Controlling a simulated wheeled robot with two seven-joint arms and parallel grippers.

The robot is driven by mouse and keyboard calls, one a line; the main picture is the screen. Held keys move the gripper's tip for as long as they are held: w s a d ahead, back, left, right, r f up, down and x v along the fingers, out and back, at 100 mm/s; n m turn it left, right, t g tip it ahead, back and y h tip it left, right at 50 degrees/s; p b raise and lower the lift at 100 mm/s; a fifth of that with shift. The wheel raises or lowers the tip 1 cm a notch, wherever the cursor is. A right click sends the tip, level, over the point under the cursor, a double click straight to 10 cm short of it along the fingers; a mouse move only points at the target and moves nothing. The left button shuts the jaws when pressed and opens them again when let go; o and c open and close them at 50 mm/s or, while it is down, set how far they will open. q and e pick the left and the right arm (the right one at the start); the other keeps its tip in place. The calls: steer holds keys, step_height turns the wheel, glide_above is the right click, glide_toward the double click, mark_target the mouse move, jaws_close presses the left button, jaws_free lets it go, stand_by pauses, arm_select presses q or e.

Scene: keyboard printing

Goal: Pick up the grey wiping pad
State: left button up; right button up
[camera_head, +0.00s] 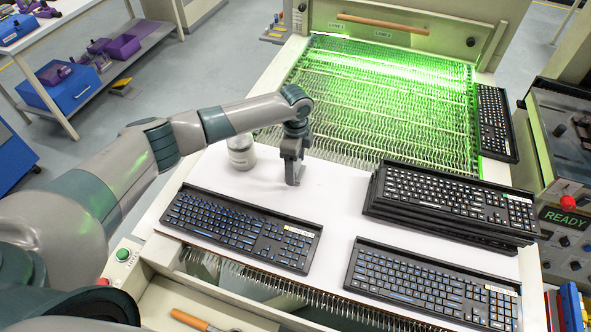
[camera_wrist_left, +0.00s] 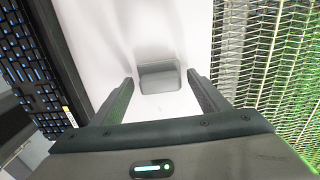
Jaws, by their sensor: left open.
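The grey wiping pad (camera_wrist_left: 158,78) shows in the left wrist view as a small grey block with rounded corners on the white worktop (camera_wrist_left: 90,60). My left gripper (camera_head: 293,178) points down over the white worktop in the head view, beside the green-lit conveyor bed. In the left wrist view its two fingers (camera_wrist_left: 161,80) are open, one on each side of the pad with a gap on both sides. I cannot tell how far the fingertips are above the worktop. In the head view I cannot make out the pad near the gripper. My right gripper is not in view.
A white-capped bottle (camera_head: 241,151) stands left of the gripper. One keyboard (camera_head: 240,228) lies in front, another (camera_head: 433,283) at front right, and a stack of keyboards (camera_head: 450,203) at right. The green-lit mesh bed (camera_head: 380,100) lies behind.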

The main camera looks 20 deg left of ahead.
mark_target(296, 164)
arm_select(q)
steer(key=shift+c, duration=0.4)
steer(key=c, duration=1.2)
steer(key=shift+r, duration=0.15)
steer(key=shift+r+b, duration=0.5)
steer(key=shift+r, duration=0.1)
step_height(296, 164, up, 3)
steer(key=shift+w+f+b, duration=0.1)
steer(key=shift+f+b, duration=0.1)
steer(key=shift+b, duration=0.5)
steer(key=w+d+r+b, duration=0.1)
steer(key=d+r+b, duration=0.1)
steer(key=d, duration=0.3)
steer(key=w+d+r+b, duration=0.1)
steer(key=d+r+b, duration=0.1)
steer(key=d+r, duration=0.3)
steer(key=shift+d, duration=0.75)
steer(key=shift+w, duration=0.1)
